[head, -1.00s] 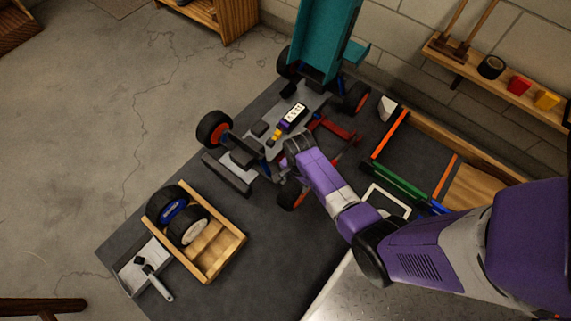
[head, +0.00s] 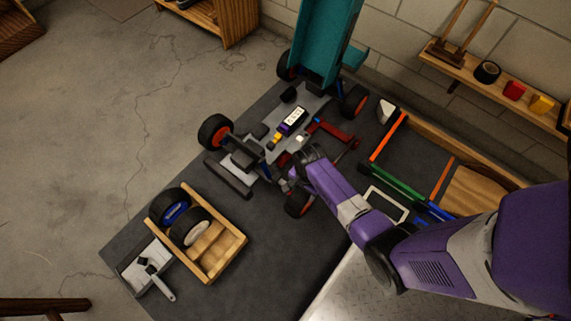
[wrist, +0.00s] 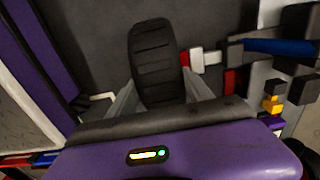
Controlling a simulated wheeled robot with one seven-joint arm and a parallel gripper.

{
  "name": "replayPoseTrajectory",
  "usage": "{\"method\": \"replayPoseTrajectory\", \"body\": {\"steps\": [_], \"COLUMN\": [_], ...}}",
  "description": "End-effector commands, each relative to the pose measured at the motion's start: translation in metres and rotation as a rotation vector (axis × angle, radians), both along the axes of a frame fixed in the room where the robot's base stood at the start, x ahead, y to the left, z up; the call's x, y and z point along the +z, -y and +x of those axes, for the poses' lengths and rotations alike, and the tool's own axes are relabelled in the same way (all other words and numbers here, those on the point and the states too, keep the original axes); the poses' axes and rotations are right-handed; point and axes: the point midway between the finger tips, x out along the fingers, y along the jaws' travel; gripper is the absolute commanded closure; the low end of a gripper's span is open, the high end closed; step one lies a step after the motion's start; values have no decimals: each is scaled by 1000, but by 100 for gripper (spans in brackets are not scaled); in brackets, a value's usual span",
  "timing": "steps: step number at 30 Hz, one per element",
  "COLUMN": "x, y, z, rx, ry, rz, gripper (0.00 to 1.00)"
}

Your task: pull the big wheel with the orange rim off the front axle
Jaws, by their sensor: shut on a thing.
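The big black wheel with the orange rim (head: 298,204) is at the near front corner of the car (head: 292,130), below my gripper (head: 291,185). In the wrist view the black treaded tyre (wrist: 154,62) stands between my two fingers, which are shut on it. A pale and red axle end (wrist: 190,59) lies just right of the tyre. I cannot tell whether the wheel still sits on it. The rim is hidden in the wrist view. The other front wheel (head: 216,131) is on the car's far side.
A wooden tray with coloured bars (head: 400,170) is at right. The dark mat (head: 262,268) is bare below the wheel.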

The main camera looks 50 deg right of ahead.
Motion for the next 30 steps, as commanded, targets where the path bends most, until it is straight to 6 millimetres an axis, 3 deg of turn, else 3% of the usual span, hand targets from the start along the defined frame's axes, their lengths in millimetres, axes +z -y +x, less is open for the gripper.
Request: {"method": "replayPoseTrajectory", "body": {"steps": [14,30], "x": [3,31], "y": [0,0], "z": [-2,-17], "rx": [0,0], "ry": [1,0], "rz": [0,-1], "gripper": [100,100]}}
